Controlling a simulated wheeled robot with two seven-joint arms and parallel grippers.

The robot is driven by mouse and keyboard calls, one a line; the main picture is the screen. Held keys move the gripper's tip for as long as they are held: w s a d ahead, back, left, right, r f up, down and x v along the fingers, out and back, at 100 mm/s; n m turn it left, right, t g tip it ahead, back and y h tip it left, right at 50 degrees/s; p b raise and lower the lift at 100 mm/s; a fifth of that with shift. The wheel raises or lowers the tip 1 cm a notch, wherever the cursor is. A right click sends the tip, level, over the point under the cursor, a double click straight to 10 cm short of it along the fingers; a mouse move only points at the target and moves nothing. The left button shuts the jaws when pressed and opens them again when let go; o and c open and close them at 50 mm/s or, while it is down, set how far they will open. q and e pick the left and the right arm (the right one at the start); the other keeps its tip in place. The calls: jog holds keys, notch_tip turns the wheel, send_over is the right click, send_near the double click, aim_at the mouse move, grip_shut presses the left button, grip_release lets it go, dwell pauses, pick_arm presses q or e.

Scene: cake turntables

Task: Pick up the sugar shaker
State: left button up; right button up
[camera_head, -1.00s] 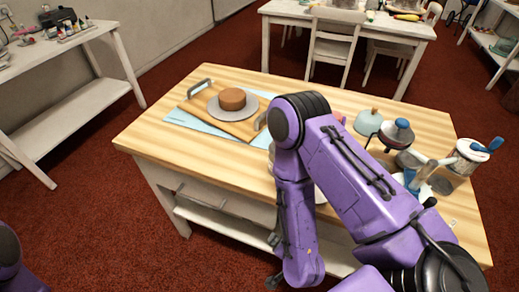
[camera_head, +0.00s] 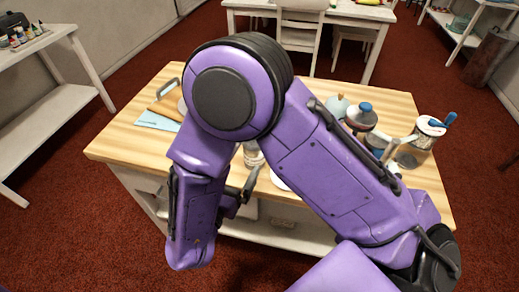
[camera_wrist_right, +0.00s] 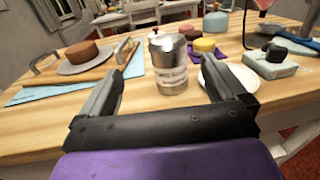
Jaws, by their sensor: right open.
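In the head view the shaker (camera_head: 253,155) shows only partly, beside my right arm's wrist. My right gripper (camera_head: 245,187) is open and empty at the table's near edge, partly hidden by the arm. My left gripper is not in view.
A brown cake (camera_wrist_right: 82,52) on a grey board stands left of the shaker, on a wooden tray. A white plate (camera_wrist_right: 228,77) lies close on the right. Jars and a utensil pot (camera_head: 425,135) crowd the table's right side.

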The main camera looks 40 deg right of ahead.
jog(key=shift+m+g, duration=0.3)
jog(key=p+x, duration=0.1)
jog(key=x, duration=0.2)
jog(key=p+x, duration=0.1)
jog(key=x, duration=0.3)
jog(key=p+x, duration=0.1)
jog(key=x, duration=0.2)
jog(key=shift+s+d+r, duration=0.1)
jog(key=shift+s+d, duration=0.15)
jog(key=shift+d, duration=0.25)
jog(key=shift+a, duration=0.1)
jog(key=c, duration=1.3)
